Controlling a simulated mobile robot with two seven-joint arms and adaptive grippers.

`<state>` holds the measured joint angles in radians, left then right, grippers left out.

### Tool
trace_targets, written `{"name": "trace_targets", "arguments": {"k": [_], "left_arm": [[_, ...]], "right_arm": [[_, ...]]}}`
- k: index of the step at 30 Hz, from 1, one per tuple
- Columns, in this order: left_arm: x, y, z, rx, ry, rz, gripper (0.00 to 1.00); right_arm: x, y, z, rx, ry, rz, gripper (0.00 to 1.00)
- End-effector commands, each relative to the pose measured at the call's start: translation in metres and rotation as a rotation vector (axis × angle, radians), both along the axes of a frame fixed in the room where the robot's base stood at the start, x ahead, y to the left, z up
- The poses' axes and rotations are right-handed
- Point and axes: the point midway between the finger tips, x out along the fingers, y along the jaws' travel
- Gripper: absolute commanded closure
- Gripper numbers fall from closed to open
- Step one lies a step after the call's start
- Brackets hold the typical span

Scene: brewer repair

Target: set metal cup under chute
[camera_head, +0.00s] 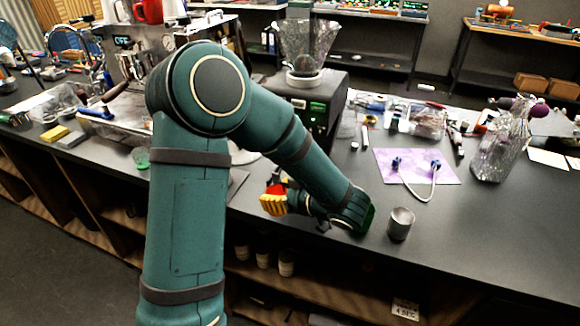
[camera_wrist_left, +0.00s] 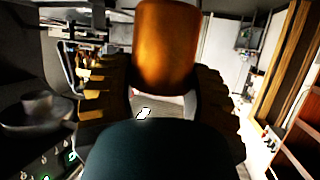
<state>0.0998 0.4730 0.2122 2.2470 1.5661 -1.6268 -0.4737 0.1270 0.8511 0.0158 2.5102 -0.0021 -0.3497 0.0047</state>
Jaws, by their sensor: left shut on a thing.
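A grey metal cup (camera_head: 401,222) stands upright near the counter's front edge, right of my left wrist and apart from the gripper. My left gripper (camera_head: 275,196) is low in front of the black grinder (camera_head: 318,105), its yellow finger toward the left. In the left wrist view its ridged fingers (camera_wrist_left: 163,95) are shut on a shiny orange cylinder (camera_wrist_left: 167,45). A patch of red (camera_head: 274,188) shows by the finger in the head view; whether this is the same thing I cannot tell. The grinder's chute is hidden behind my arm. My right gripper is not in view.
A clear hopper (camera_head: 305,45) tops the grinder. An espresso machine (camera_head: 130,50) stands at the left.

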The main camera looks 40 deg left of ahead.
Motion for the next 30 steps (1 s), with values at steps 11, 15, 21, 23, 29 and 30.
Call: {"name": "trace_targets", "arguments": {"k": [11, 15, 21, 23, 29, 30], "left_arm": [[0.040, 0.011, -0.002, -0.001, -0.004, 0.010, 0.88], [0.074, 0.019, -0.002, -0.001, -0.004, 0.009, 0.88], [0.116, 0.029, -0.002, 0.000, -0.003, 0.009, 0.88], [0.125, 0.031, -0.001, -0.001, -0.002, 0.008, 0.88], [0.139, 0.034, 0.000, 0.000, -0.002, 0.007, 0.88], [0.142, 0.035, 0.000, 0.000, -0.002, 0.007, 0.88]], "right_arm": [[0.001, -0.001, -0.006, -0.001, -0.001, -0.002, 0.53], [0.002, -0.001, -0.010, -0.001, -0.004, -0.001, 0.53], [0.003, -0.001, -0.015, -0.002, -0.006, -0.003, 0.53], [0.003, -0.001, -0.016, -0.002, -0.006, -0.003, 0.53], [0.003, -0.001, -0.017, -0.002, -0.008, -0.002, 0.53], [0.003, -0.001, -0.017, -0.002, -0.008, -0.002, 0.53]]}}
